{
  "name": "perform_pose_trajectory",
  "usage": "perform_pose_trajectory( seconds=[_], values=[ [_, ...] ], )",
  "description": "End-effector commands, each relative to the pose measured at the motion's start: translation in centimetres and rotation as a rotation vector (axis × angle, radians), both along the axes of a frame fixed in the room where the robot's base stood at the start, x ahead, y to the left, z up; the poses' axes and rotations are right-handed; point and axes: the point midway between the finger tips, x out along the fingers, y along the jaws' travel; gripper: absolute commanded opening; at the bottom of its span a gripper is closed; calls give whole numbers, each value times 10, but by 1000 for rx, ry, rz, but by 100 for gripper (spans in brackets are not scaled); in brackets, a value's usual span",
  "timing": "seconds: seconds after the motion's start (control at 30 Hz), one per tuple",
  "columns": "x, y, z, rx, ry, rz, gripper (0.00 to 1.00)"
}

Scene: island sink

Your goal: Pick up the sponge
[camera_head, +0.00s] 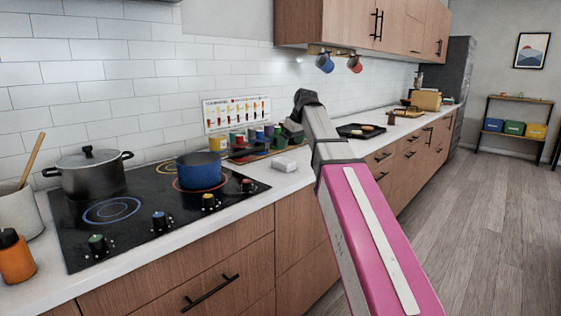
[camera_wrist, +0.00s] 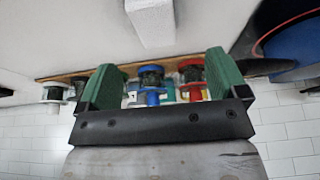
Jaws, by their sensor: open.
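A small pale white block (camera_head: 285,165), which looks like the sponge, lies on the white counter just right of the black cooktop. It also shows at the top edge of the wrist view (camera_wrist: 152,20), cut off by the frame. My gripper (camera_wrist: 162,76) is open, with its two green fingers apart and nothing held between them. In the head view my gripper (camera_head: 289,132) is small and dark, above the counter near the block. The block appears beyond the fingertips in the wrist view, apart from them.
Several colored jars stand on a wooden rack (camera_head: 262,150) by the wall, close to my gripper. A blue pot (camera_head: 199,171) and a lidded dark pot (camera_head: 91,173) stand on the cooktop (camera_head: 133,232). A black tray (camera_head: 361,131) lies farther right. Mugs (camera_head: 325,63) hang above.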

Motion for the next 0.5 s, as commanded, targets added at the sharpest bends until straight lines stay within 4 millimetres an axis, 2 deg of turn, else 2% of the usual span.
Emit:
perform_pose_trajectory(
  seconds=[0.1,0.23,0.5],
  values=[
    [0,1,2,0,-1,5,92],
    [2,3,-6,1,-1,5,92],
    [12,12,-39,0,0,4,92]
  ],
)
